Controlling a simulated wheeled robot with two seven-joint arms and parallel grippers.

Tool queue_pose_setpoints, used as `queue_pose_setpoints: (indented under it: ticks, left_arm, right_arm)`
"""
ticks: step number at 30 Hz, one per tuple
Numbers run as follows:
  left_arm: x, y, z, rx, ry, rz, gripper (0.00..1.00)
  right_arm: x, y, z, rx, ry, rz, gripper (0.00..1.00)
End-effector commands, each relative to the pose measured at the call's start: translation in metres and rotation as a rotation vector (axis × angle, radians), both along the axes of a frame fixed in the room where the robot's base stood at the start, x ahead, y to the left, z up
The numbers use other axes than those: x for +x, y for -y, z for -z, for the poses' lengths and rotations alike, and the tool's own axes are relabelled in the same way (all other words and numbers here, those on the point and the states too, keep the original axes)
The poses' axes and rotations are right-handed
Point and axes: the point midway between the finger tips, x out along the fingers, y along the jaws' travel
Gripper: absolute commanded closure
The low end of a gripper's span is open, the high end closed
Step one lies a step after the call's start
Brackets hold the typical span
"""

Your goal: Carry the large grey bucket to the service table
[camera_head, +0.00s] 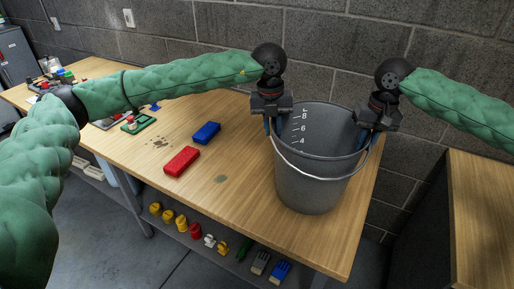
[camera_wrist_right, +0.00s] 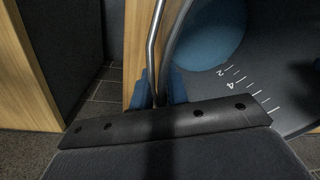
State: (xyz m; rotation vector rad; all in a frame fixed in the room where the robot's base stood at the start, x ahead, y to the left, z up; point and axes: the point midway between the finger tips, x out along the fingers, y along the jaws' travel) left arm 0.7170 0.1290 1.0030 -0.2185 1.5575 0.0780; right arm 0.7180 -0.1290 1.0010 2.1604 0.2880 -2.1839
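The large grey bucket (camera_head: 318,180) stands upright on the wooden workbench (camera_head: 240,205), near its right end. White measuring marks show on its inner wall, and its wire handle hangs down across the front. My left gripper (camera_head: 273,126) points down at the left rim, its blue fingers close together astride the wall. My right gripper (camera_head: 369,133) is the same at the right rim. In the right wrist view, the fingers (camera_wrist_right: 159,90) sit tight on both sides of the rim and handle wire of the bucket (camera_wrist_right: 250,75). The service table may be the wooden-topped unit (camera_head: 482,200) at right.
A red block (camera_head: 182,161) and a blue block (camera_head: 206,132) lie on the bench left of the bucket. Several coloured items (camera_head: 195,231) sit on the lower shelf. A grey block wall (camera_head: 340,55) stands close behind. A floor gap separates the bench from the right-hand unit.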

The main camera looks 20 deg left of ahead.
Motion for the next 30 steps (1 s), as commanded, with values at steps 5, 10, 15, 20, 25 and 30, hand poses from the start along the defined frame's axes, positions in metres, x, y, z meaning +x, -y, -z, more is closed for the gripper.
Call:
queue_pose_setpoints:
  ticks: [5, 10, 15, 20, 25, 30]
  left_arm:
    - [0.000, 0.002, -0.001, -0.003, 0.001, 0.003, 0.71]
    - [-0.001, 0.003, -0.002, -0.006, 0.002, 0.006, 0.71]
    - [-0.001, 0.003, -0.014, -0.008, 0.003, 0.006, 0.71]
    - [-0.001, 0.001, -0.042, -0.007, 0.005, 0.006, 0.71]
    - [-0.001, -0.003, -0.075, -0.006, 0.004, 0.005, 0.71]
    - [-0.001, -0.006, -0.101, -0.006, 0.002, 0.004, 0.71]
  right_arm:
    - [-0.001, -0.002, -0.001, 0.002, 0.001, -0.003, 0.74]
    - [-0.001, -0.003, -0.001, 0.004, 0.001, -0.005, 0.74]
    - [-0.001, -0.004, -0.001, 0.005, 0.001, -0.006, 0.74]
    - [-0.001, -0.004, -0.001, 0.005, 0.001, -0.007, 0.74]
    - [-0.002, -0.005, -0.001, 0.005, 0.001, -0.007, 0.74]
    - [-0.002, -0.005, -0.001, 0.006, 0.001, -0.007, 0.74]
